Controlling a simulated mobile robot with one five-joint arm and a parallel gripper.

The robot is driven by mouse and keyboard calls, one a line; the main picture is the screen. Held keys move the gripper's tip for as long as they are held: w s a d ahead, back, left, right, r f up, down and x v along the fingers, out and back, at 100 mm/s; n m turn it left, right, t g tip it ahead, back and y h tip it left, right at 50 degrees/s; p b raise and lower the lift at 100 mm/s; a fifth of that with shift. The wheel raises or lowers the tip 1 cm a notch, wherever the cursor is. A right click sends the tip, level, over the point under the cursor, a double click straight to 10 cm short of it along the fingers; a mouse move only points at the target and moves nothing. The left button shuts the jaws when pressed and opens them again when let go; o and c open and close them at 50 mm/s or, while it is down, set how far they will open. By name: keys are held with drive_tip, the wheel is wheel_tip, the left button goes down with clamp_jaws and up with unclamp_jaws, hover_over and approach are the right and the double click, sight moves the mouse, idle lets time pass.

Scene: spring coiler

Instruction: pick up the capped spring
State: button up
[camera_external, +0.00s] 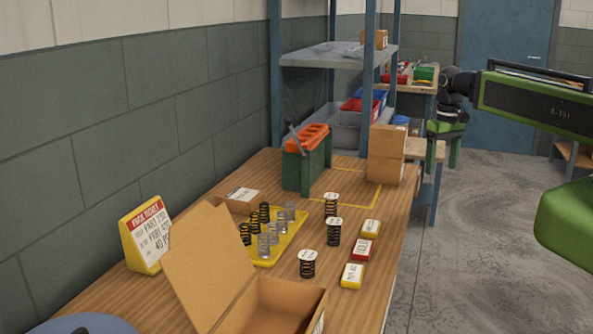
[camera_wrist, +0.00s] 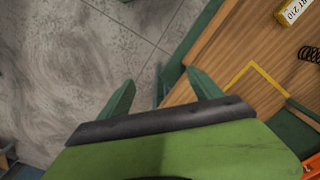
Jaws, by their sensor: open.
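Three black coil springs with white caps stand upright on the wooden table in the external view: one at the back (camera_external: 331,205), one in the middle (camera_external: 334,233) and one nearer the front (camera_external: 307,264). Part of a dark spring (camera_wrist: 311,54) shows at the right edge of the wrist view; I cannot tell which one it is. My gripper (camera_external: 443,158) is open and empty, beyond the table's right edge and apart from all the springs. In the wrist view my gripper's fingers (camera_wrist: 161,86) are spread over the floor beside the table corner.
A yellow tray (camera_external: 263,262) holds several uncapped springs. Small labelled boxes (camera_external: 361,250) line the table's right side. An open cardboard box (camera_external: 285,300) is in front.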

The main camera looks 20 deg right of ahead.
drive_tip(key=c, duration=0.4)
